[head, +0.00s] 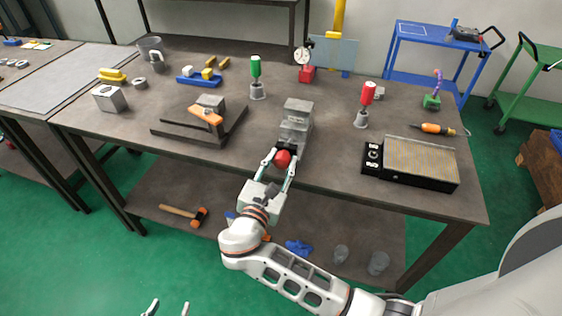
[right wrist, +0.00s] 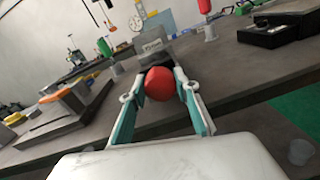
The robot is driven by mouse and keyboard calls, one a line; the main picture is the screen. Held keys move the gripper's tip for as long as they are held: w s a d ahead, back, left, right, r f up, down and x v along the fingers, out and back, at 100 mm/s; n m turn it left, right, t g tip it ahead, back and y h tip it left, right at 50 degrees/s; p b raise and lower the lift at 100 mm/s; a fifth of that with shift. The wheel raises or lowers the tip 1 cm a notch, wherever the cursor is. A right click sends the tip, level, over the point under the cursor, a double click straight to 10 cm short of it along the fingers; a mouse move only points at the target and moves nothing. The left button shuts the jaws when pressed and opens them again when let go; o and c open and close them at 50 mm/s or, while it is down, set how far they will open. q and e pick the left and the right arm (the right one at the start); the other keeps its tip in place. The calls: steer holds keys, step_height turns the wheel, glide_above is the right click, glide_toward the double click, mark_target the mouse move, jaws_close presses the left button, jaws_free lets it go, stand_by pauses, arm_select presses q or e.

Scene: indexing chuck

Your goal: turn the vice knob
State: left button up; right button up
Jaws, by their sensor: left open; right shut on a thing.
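The grey vice (head: 297,118) stands at the front edge of the workbench, in the middle of the head view. Its red knob (head: 283,159) faces me at the bench edge. My right gripper (head: 281,161) has its fingers on both sides of the knob and is shut on it. The right wrist view shows the red knob (right wrist: 159,84) between the two fingertips, with the vice body (right wrist: 155,52) behind it. My left gripper (head: 166,308) shows only its fingertips at the bottom edge of the head view; they are apart and empty, away from the bench.
A black box with a ribbed top (head: 411,162) lies right of the vice. A dark stepped block (head: 200,124) lies left. Green (head: 256,77) and red (head: 367,95) handled tools stand behind on either side. A lower shelf (head: 180,190) holds a hammer (head: 184,214).

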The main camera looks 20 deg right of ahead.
mark_target(282, 156)
steer(key=o, duration=1.1)
steer(key=shift+d, duration=0.1)
step_height(282, 156, up, 10)
steer(key=shift+r, duration=0.1)
